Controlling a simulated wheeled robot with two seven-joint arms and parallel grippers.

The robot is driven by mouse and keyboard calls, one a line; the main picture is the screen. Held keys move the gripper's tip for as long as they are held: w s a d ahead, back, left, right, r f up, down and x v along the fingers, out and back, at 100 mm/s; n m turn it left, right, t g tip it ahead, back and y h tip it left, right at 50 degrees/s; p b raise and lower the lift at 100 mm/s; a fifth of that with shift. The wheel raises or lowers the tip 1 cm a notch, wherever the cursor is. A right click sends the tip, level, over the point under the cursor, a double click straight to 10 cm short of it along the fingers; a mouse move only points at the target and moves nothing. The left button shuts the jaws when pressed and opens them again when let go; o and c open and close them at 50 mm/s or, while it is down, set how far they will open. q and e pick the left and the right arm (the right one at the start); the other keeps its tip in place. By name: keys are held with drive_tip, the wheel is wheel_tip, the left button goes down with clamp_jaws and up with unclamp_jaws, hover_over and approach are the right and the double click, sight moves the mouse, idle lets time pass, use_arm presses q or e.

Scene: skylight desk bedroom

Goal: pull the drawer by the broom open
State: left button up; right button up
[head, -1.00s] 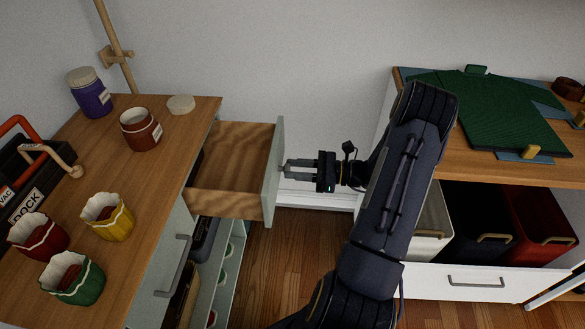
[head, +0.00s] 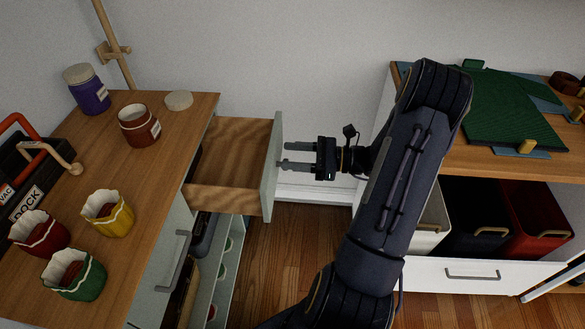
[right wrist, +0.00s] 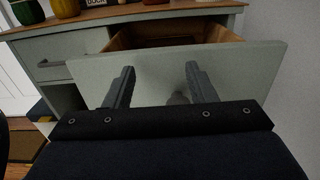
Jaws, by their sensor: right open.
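The wooden drawer (head: 232,160) with a pale grey-green front (head: 271,170) stands pulled well out of the desk's far end, near a wooden pole (head: 114,45) that may be the broom. It looks empty where I see inside. My right gripper (head: 286,154) is open at the outer face of the drawer front, its fingers pointing at it. In the right wrist view the drawer front (right wrist: 245,62) spans behind the two spread fingers (right wrist: 158,85). A small grey piece, perhaps the handle, shows between them; contact cannot be told. My left gripper is not in view.
The wooden desk top (head: 150,185) holds a purple jar (head: 88,93), a brown jar (head: 139,127) and several ruffled cups. A closed drawer with a grey handle (head: 172,265) is nearer. At right, a shelf unit (head: 480,280) holds bins. Wood floor (head: 300,240) lies between.

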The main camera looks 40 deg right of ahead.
drive_tip(key=s+a+r+p, duration=0.1)
drive_tip(key=s+a+r, duration=0.6)
drive_tip(key=s+a, duration=0.1)
drive_tip(key=shift+s+a+r, duration=0.25)
drive_tip(key=shift+a+r, duration=0.05)
drive_tip(key=w+d+f+g+h+p, duration=0.3)
drive_tip(key=d+p, duration=0.3)
drive_tip(key=p, duration=0.1)
drive_tip(key=w+d+f+g+h+p, duration=0.3)
drive_tip(key=w+d+g+p, duration=0.1)
drive_tip(key=d+p, duration=0.3)
drive_tip(key=x, duration=0.8)
